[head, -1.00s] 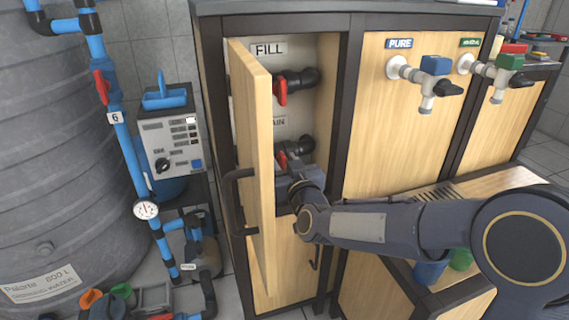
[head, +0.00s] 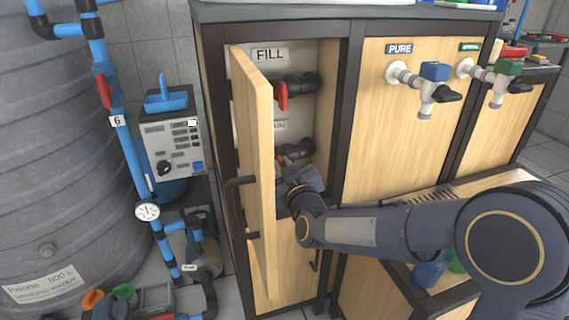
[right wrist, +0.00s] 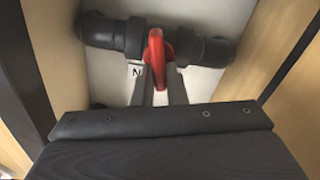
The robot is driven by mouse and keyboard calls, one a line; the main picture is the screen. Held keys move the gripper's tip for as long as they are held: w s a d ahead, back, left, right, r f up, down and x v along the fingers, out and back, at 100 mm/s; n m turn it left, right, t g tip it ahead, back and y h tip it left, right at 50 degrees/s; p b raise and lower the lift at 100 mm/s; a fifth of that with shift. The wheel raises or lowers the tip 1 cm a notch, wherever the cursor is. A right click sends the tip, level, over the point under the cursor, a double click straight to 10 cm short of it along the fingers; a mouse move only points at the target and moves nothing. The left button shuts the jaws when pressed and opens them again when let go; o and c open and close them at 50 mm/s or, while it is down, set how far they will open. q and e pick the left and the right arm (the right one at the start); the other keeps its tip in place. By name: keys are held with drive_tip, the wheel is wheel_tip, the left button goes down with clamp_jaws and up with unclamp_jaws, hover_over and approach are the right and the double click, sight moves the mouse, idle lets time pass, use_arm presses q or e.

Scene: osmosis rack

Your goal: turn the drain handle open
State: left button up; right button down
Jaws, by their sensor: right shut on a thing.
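The red drain handle (right wrist: 157,49) sits on a black pipe valve (right wrist: 117,36) inside the open cabinet, below the fill valve. In the right wrist view my right gripper (right wrist: 158,72) has its two fingers on either side of the handle's lower part, shut on it. In the head view the right gripper (head: 287,176) reaches into the cabinet past the door, and only a little red of the drain handle (head: 282,160) shows. The DRAIN label (head: 279,126) is partly hidden by the door. My left gripper is not in view.
The wooden cabinet door (head: 258,170) stands open, close to the left of my right gripper. The red fill handle (head: 281,96) hangs above, under the FILL label (head: 269,55). The PURE tap (head: 432,80) is on the panel to the right.

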drive_tip(key=n, duration=0.2)
drive_tip(key=n+p, duration=0.1)
drive_tip(key=n, duration=0.2)
drive_tip(key=a+n+p, duration=0.1)
drive_tip(key=n, duration=0.1)
drive_tip(key=shift+s+f, duration=0.15)
drive_tip(key=shift+f, duration=0.1)
drive_tip(key=n, duration=0.3)
drive_tip(key=n+p, duration=0.1)
drive_tip(key=shift+f+n, duration=0.3)
drive_tip(key=shift+n, duration=0.1)
drive_tip(key=shift+f+n+p, duration=0.2)
drive_tip(key=shift+n+p, duration=0.1)
drive_tip(key=shift+n, duration=1.2)
drive_tip(key=c, duration=1.5)
unclamp_jaws()
drive_tip(key=shift+o, duration=0.2)
